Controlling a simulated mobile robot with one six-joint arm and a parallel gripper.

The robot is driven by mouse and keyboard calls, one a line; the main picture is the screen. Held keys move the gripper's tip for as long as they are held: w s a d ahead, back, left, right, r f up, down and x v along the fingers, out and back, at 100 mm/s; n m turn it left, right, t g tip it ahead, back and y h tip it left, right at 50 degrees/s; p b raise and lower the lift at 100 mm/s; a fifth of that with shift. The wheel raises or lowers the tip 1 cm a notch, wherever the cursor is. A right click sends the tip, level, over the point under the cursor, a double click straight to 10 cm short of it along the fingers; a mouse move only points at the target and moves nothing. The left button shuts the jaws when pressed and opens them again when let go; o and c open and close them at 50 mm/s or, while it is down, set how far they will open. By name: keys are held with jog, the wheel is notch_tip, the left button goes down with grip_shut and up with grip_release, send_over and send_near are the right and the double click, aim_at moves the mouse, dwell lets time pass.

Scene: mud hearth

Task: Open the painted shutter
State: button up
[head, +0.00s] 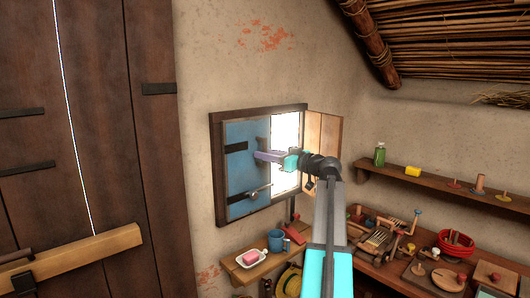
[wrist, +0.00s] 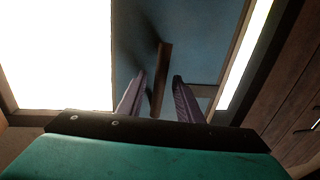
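The painted shutter (head: 240,168) is a blue panel with dark strap hinges, covering the left part of the window in the head view. It also shows as the blue surface in the wrist view (wrist: 205,45). My gripper (head: 258,156) reaches in front of it, with purple fingers. In the wrist view my gripper (wrist: 160,76) is open, its fingers on either side of a narrow brown wooden bar (wrist: 161,70), the shutter's handle by its look. Gaps show beside the bar. A metal latch (head: 260,190) sits low on the shutter.
The window's right part is a bright opening (head: 286,150), with a pale wooden panel (head: 324,140) beside it. Below are a small shelf (head: 250,272) with a soap dish and blue mug (head: 276,238), and a cluttered bench (head: 385,275). A plank door (head: 95,120) stands left.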

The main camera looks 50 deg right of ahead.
jog(key=shift+w, duration=0.45)
grip_shut()
